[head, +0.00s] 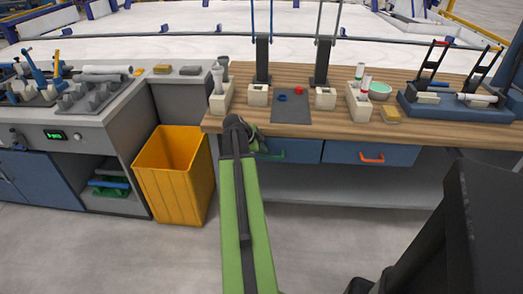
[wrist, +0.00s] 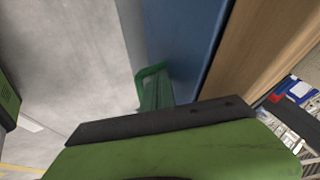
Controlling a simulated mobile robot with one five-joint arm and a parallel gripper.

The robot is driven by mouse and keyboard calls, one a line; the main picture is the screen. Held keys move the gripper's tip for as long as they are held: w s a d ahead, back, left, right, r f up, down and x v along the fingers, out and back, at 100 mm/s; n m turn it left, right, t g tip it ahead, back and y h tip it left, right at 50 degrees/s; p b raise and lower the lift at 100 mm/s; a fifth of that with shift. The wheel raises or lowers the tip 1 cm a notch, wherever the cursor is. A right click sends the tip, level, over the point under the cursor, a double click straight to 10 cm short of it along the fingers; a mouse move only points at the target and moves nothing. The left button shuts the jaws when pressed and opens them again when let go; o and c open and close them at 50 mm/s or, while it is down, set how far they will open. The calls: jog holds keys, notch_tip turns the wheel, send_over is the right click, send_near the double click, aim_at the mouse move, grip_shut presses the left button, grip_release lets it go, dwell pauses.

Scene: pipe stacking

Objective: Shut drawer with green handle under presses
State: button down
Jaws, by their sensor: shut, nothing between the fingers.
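The drawer with the green handle is the blue-fronted drawer (head: 303,151) under the wooden bench, below the black presses (head: 263,62). Its front looks about in line with the neighbouring drawer; I cannot tell whether a small gap remains. The green handle (head: 270,155) shows just right of my arm, partly hidden by it. In the wrist view the handle (wrist: 150,72) stands out from the blue drawer front (wrist: 188,45), just beyond my gripper's dark edge. My gripper (head: 243,126) is shut and empty beside the drawer's left end; its fingertips are hard to make out.
A blue drawer with an orange handle (head: 371,158) sits to the right. A yellow bin (head: 172,178) stands left of my arm. The wooden bench top (head: 330,122) overhangs the drawers. A grey shelf (head: 340,187) lies below, with open floor in front.

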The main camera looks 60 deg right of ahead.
jog(key=shift+w+d+r, duration=0.1)
jog(key=shift+w+d, duration=0.1)
jog(key=shift+d, duration=0.3)
jog(key=shift+w+d+r, duration=0.1)
jog(key=shift+w+d, duration=0.1)
jog(key=shift+d, duration=0.3)
jog(key=p+v, duration=0.8)
jog(key=v, duration=0.2)
jog(key=shift+a+f, duration=0.2)
jog(key=shift+a, duration=0.2)
jog(key=shift+s, duration=0.15)
